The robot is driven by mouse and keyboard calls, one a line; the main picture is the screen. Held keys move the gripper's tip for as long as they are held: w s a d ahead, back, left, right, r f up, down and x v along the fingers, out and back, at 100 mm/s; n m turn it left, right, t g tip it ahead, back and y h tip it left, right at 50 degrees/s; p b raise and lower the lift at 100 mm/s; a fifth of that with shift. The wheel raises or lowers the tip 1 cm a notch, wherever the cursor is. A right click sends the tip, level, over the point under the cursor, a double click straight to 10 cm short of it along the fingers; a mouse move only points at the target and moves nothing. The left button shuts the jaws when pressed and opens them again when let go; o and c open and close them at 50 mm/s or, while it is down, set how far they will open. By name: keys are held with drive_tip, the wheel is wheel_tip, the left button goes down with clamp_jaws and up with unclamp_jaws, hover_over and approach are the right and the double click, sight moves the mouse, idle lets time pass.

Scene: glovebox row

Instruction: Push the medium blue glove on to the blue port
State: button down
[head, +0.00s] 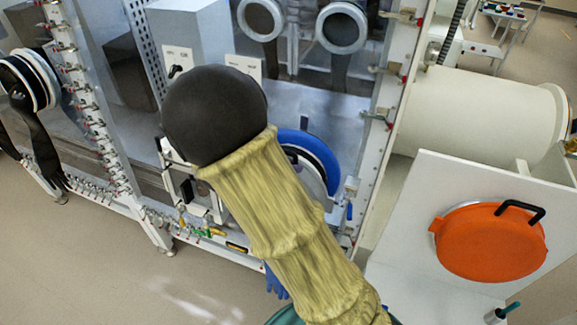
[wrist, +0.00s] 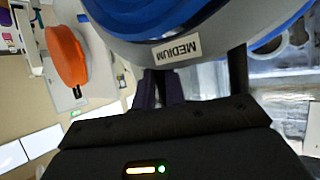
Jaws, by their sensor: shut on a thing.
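In the wrist view a pale grey cuff ring with a "MEDIUM" label, part of the medium blue glove (wrist: 150,15), fills the top, with blue inside it. My gripper (wrist: 161,84) is shut on the lower edge of this ring, its dark fingers close together. In the head view my arm hides the gripper and much of the glove. A blue ring with a pale inner rim (head: 318,150) shows right of my arm at the glovebox front; I cannot tell whether it is the glove's cuff or the blue port. Blue glove fingers (head: 275,283) hang below, beside my arm.
The glovebox window (head: 310,105) has two round ports (head: 342,28) at the back. A black glove (head: 35,110) hangs from a port at the left. An orange round door (head: 490,243) on a white panel and a white cylinder (head: 480,115) stand right. Floor is clear at lower left.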

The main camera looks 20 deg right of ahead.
drive_tip(key=shift+a+r, duration=0.1)
drive_tip(key=shift+a, duration=0.05)
drive_tip(key=shift+w, duration=0.25)
drive_tip(key=shift+w+d+p, duration=0.3)
drive_tip(key=shift+w+d, duration=0.2)
drive_tip(key=shift+w, duration=0.05)
idle(0.6)
drive_tip(key=shift+w+d+f, duration=0.2)
drive_tip(key=shift+w+d, duration=0.55)
drive_tip(key=shift+w, duration=0.05)
idle(0.7)
drive_tip(key=shift+w, duration=0.15)
drive_tip(key=shift+d, duration=0.1)
